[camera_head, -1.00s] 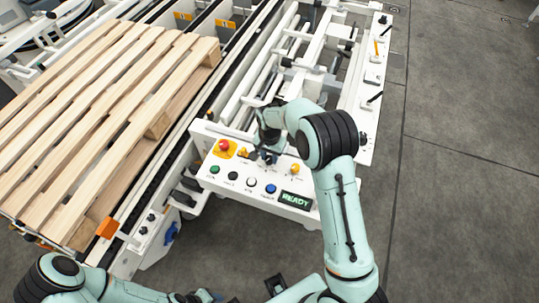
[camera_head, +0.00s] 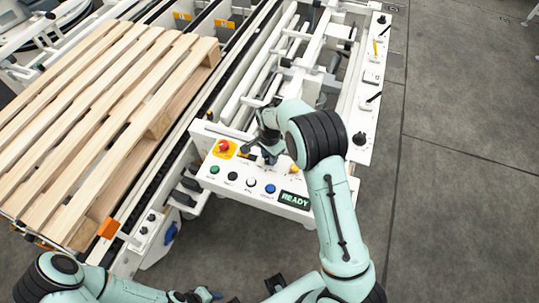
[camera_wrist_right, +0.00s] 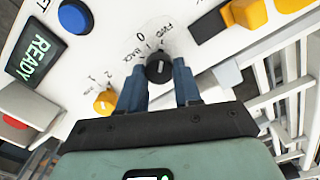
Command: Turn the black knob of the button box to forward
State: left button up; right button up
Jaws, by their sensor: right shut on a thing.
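The white button box (camera_head: 226,182) carries several coloured buttons and a lit READY display (camera_head: 295,200). My right gripper (camera_head: 268,157) is over its upper row and hides the knob in the head view. In the right wrist view the black knob (camera_wrist_right: 159,69) sits between the two blue-grey fingertips, which are shut on its sides. FWD, 0 and BACK are printed around it. A small pale mark shows on the knob, but I cannot tell surely which label it points to. My left gripper (camera_head: 207,295) is low at the bottom edge, partly cut off.
A red button (camera_head: 224,146) on a yellow plate is left of my right gripper, and a yellow knob (camera_wrist_right: 105,102) is close beside it. A wooden pallet (camera_head: 95,120) lies on the conveyor at left. Open grey floor is on the right.

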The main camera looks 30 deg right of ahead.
jog(key=o, duration=1)
jog(key=shift+o, duration=0.2)
notch_tip(320, 180, up, 14)
jog(key=p, duration=0.1)
jog(key=shift+f, duration=0.25)
